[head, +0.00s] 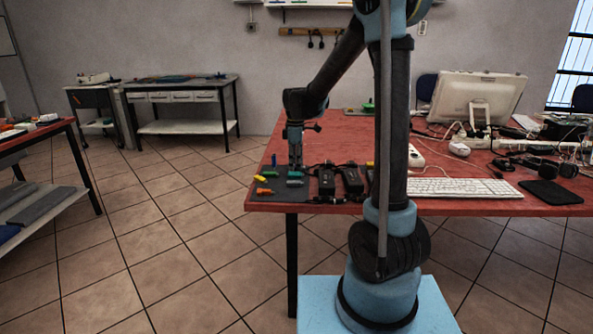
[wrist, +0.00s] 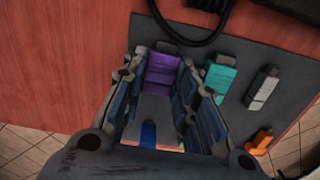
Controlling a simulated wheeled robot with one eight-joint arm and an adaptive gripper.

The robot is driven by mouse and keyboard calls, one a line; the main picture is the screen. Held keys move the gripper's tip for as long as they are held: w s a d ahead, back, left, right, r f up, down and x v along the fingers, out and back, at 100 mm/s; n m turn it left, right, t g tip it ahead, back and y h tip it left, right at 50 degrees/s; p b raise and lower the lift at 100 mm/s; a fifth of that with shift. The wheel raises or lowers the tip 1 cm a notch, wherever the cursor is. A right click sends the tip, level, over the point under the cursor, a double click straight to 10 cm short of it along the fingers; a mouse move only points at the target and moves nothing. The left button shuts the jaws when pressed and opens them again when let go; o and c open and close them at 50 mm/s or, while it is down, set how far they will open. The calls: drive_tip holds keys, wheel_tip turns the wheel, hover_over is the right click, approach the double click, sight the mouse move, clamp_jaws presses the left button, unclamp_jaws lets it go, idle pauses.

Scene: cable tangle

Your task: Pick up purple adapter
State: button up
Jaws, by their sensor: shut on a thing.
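The purple adapter (wrist: 162,72) sits between the two fingers of my gripper (wrist: 163,62) in the wrist view, with a finger against each side. My gripper is shut on it. In the head view my gripper (head: 295,162) points down over the dark mat (head: 310,190) at the table's left end; the purple adapter cannot be made out there. Whether it touches the mat or is raised is hard to tell. A teal adapter (wrist: 220,78) lies just right of the right finger, apart from the purple one.
A grey-white adapter (wrist: 263,86) and an orange one (wrist: 262,140) lie farther right; a blue piece (wrist: 148,133) shows between the fingers. The red table's (head: 345,135) edge is close by.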

drive_tip(key=shift+r, duration=0.1)
wheel_tip(320, 180, up, 10)
idle(0.7)
drive_tip(key=shift+o, duration=0.5)
clamp_jaws()
drive_tip(key=shift+a, duration=0.1)
